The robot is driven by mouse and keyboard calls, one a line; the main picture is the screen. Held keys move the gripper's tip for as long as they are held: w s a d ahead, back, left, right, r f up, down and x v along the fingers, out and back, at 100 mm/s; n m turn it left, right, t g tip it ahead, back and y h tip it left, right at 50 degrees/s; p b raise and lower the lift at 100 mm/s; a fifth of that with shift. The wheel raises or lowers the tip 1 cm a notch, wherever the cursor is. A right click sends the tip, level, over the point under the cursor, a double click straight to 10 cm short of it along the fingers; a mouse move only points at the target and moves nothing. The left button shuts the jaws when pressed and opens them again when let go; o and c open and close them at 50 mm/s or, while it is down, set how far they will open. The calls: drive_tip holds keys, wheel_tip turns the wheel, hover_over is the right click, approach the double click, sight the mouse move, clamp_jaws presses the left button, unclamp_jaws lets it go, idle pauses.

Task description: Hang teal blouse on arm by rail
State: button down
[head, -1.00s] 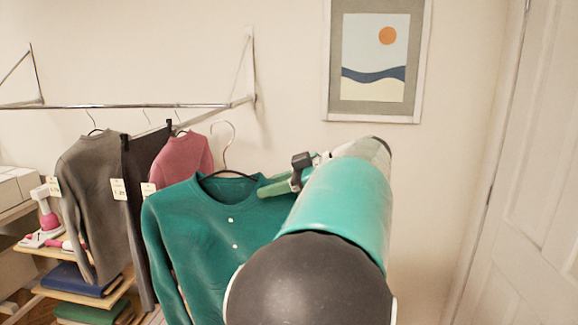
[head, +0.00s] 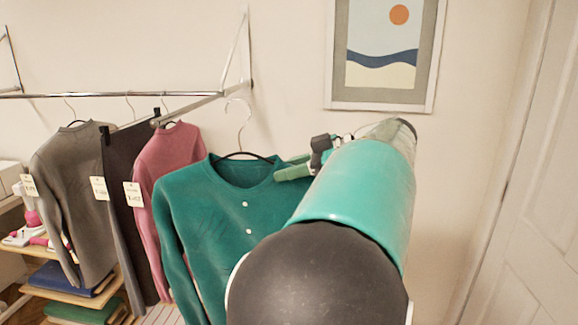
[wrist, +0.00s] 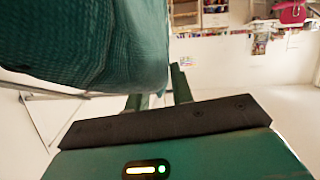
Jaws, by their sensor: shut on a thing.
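The teal blouse (head: 225,205) hangs on a dark hanger with a metal hook (head: 238,115), in front of the wall in the head view. My gripper (head: 285,172) is shut at the blouse's right shoulder, where the hanger's end is, and holds it up. The exact grip is partly hidden. In the wrist view the teal cloth (wrist: 95,45) fills the upper left, close to the fingers (wrist: 160,100). The rail (head: 60,94) runs across the left. Its side arm (head: 190,107) slopes to the wall bracket. The hook is right of this arm, with a gap visible between them.
A grey sweater (head: 75,185), dark trousers (head: 130,170) and a pink top (head: 165,155) hang left of the blouse, with tags. A shelf with folded cloth (head: 65,278) stands below. A framed picture (head: 385,55) is on the wall and a door (head: 530,180) is at right.

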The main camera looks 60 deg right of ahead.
sight(224, 167)
drive_tip(key=shift+w+a+f, duration=0.1)
drive_tip(key=shift+w, duration=0.9)
drive_tip(key=shift+w+a, duration=0.45)
drive_tip(key=shift+w, duration=0.35)
drive_tip(key=shift+w+a, duration=0.65)
drive_tip(key=shift+w, duration=1.3)
drive_tip(key=shift+w+a, duration=0.7)
drive_tip(key=shift+w, duration=1.2)
drive_tip(key=shift+w+a, duration=0.65)
drive_tip(key=shift+w, duration=1.3)
drive_tip(key=shift+w+f, duration=0.1)
drive_tip(key=shift+f, duration=0.95)
